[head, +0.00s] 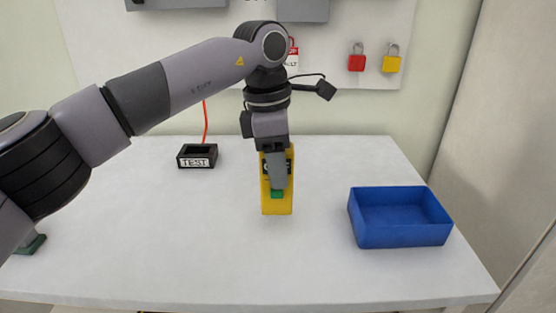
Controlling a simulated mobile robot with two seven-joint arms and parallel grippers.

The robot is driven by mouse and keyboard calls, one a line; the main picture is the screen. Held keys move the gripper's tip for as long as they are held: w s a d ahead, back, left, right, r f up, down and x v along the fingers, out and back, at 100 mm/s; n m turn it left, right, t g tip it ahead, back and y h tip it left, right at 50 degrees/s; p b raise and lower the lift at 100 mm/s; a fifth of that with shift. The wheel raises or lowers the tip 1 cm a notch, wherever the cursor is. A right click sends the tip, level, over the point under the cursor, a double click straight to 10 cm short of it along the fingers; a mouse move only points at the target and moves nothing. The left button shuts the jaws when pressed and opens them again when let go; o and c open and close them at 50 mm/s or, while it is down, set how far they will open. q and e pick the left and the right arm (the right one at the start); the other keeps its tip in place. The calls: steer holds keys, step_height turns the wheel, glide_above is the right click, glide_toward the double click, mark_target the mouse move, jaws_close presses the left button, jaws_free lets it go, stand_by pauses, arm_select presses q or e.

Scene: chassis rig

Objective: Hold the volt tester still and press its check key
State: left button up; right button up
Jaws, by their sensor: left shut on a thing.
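The volt tester (285,208) is a yellow upright block near the middle of the white table. A dark panel shows near its top, and a green key (277,194) shows on its front face. My left gripper (277,182) comes down from above and is shut on the tester. Its near finger covers part of the front face, just above and at the green key. The far finger is hidden. I cannot tell whether the key is pressed. My right gripper is not in view.
A blue open tray (402,234) stands at the right of the table. A black box marked TEST (197,156) with a red cord sits at the back left. Red (357,62) and yellow (391,63) padlocks hang on the back board. The front table area is clear.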

mark_target(277, 193)
arm_select(q)
steer(key=shift+f+b, duration=0.7)
steer(key=shift+f, duration=0.75)
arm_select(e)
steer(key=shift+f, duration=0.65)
arm_select(q)
steer(key=shift+f, duration=0.15)
steer(key=shift+s, duration=0.1)
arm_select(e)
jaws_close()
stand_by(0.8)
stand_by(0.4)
